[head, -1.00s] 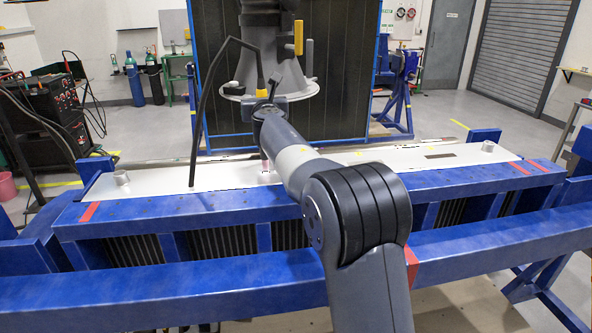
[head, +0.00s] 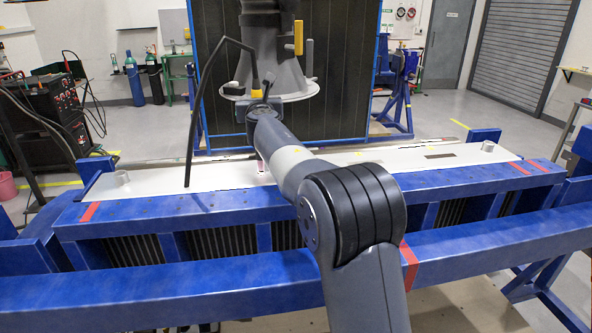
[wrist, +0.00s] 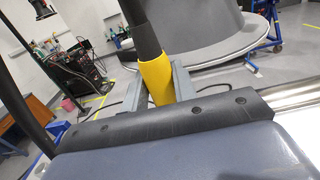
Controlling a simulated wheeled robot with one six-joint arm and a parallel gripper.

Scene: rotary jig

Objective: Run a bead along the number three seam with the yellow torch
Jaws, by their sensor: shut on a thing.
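My gripper (wrist: 156,84) is shut on the yellow torch (wrist: 157,78). In the wrist view its two grey fingers clasp the yellow sleeve, with a dark body rising above it. In the head view the torch's yellow part (head: 256,92) shows just above the end of my arm, over the back of the long pale plate (head: 215,178). A black cable arcs from the torch area down to the plate's left part. The torch tip is hidden. I cannot tell which seam is number three.
The plate lies on a blue jig frame (head: 180,215) with red marks. Short metal cylinders stand at its left (head: 121,178) and right (head: 488,146) ends. A large grey flanged cone (head: 283,80) stands behind. A welding machine (head: 48,105) is at left.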

